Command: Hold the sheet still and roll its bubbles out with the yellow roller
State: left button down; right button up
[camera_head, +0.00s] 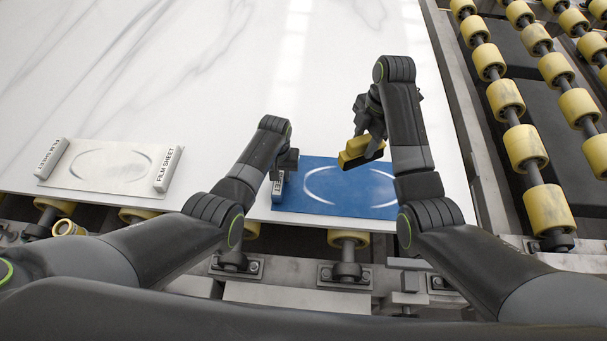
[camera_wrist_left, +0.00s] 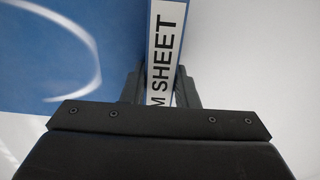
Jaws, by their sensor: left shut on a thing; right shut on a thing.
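The blue film sheet (camera_head: 345,206) lies on the white slab near its front edge, with pale curved marks on its surface. My left gripper (camera_head: 280,170) is shut on the sheet's labelled left end bar (camera_head: 277,188). In the left wrist view the bar (camera_wrist_left: 166,45) sits between the fingers, with the blue sheet (camera_wrist_left: 50,60) to its left. My right gripper (camera_head: 368,135) is shut on a yellow and black block-like tool (camera_head: 358,153), taken as the yellow roller. It appears above the sheet's far edge; the frames do not clearly show contact. The sheet's right end is partly hidden by my right arm.
A second, whitish film sheet (camera_head: 110,168) with labelled end bars lies on the slab (camera_head: 200,85) at the left. Yellow conveyor rollers (camera_head: 522,145) run along the right side, others below the front edge. The slab's far area is clear.

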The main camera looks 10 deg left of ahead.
dwell(0.6)
jog(key=w+d, duration=0.1)
jog(key=d, duration=1)
jog(key=shift+w+d, duration=0.3)
jog(key=shift+d, duration=0.1)
notch_tip(320, 180, down, 10)
jog(key=shift+f, duration=0.25)
dwell(0.7)
jog(key=shift+f, duration=1)
dwell(0.4)
jog(key=shift+a, duration=0.15)
